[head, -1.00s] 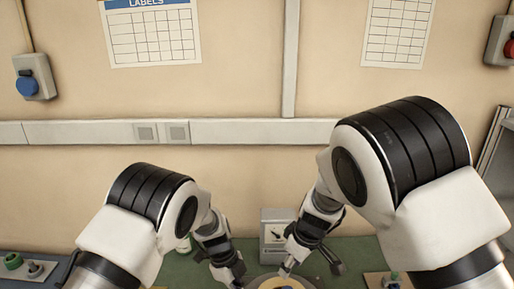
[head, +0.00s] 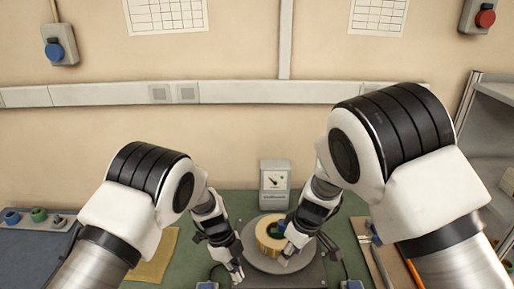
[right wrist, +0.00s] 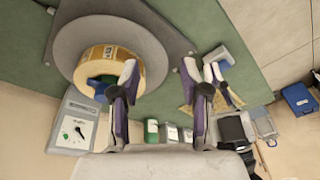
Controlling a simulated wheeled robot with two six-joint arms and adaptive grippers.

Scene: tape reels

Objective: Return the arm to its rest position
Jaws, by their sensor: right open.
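My right gripper (head: 284,256) is low over the front right side of a yellow tape reel (head: 264,238), which lies on a round grey plate (head: 258,262). In the right wrist view its fingers (right wrist: 165,92) stand wide apart with nothing between them. The reel (right wrist: 133,62), with a blue and green centre, is left of the fingers there and partly behind the left one. My left gripper (head: 237,272) hangs left of the plate, pointing down. Its fingertips are too small to read.
A grey gauge box (head: 275,183) stands behind the plate. A yellow mat (head: 155,258) lies at left, with coloured knobs (head: 38,215) beyond. A wooden board (head: 372,252) lies at right, near a shelf rack (head: 490,90). Green table shows between these.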

